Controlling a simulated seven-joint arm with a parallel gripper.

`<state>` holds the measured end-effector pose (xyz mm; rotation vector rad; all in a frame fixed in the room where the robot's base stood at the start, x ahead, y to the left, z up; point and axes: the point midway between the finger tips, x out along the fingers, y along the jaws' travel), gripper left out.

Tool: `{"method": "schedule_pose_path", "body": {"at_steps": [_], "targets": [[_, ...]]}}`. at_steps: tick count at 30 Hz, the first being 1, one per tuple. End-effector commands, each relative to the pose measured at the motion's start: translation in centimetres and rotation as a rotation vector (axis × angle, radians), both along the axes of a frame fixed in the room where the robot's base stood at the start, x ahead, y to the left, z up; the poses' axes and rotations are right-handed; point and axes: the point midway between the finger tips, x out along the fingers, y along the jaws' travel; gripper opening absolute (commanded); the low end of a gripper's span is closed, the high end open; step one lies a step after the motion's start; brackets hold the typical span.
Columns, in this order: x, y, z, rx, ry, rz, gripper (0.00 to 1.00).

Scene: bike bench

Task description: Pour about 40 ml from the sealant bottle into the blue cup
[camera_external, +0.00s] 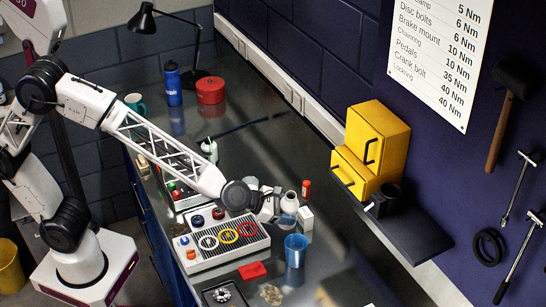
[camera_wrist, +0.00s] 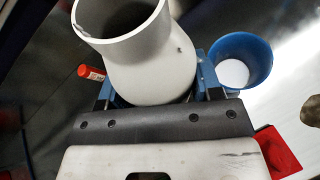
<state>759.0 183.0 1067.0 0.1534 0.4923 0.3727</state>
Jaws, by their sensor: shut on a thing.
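My gripper (camera_external: 279,207) is shut on the white sealant bottle (camera_external: 289,202) and holds it above the bench, up and left of the blue cup in the outside view. In the wrist view, the bottle (camera_wrist: 150,70) sits between my blue fingers, its wide mouth open toward the camera. It looks near upright; the exact tilt is unclear. No stream leaves it. The blue cup (camera_external: 295,258) stands upright on the bench, apart from the bottle. In the wrist view, the cup (camera_wrist: 262,58) is right of the bottle, with a white surface at its bottom that looks like liquid.
A tray with coloured rings (camera_external: 262,250) lies left of the cup, with a red block (camera_external: 252,271) in front. A yellow cabinet (camera_external: 384,140) stands on a dark shelf at right.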

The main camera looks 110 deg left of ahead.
Motion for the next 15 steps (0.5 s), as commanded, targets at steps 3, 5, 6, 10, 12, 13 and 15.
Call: {"method": "schedule_pose_path", "body": {"at_steps": [3,5,6,10,12,13,15], "targets": [[-0.02,0.07,0.13,-0.018,-0.015,0.0,0.3],[-0.04,0.07,0.01,-0.027,-0.019,-0.001,0.3],[-0.04,0.08,-0.01,-0.033,-0.023,0.0,0.3],[-0.05,0.13,0.02,-0.053,-0.037,0.0,0.3],[-0.05,0.12,-0.1,-0.062,-0.044,0.0,0.3],[-0.04,0.12,-0.15,-0.065,-0.046,0.0,0.3],[-0.02,0.12,-0.13,-0.074,-0.053,-0.001,0.3]]}}
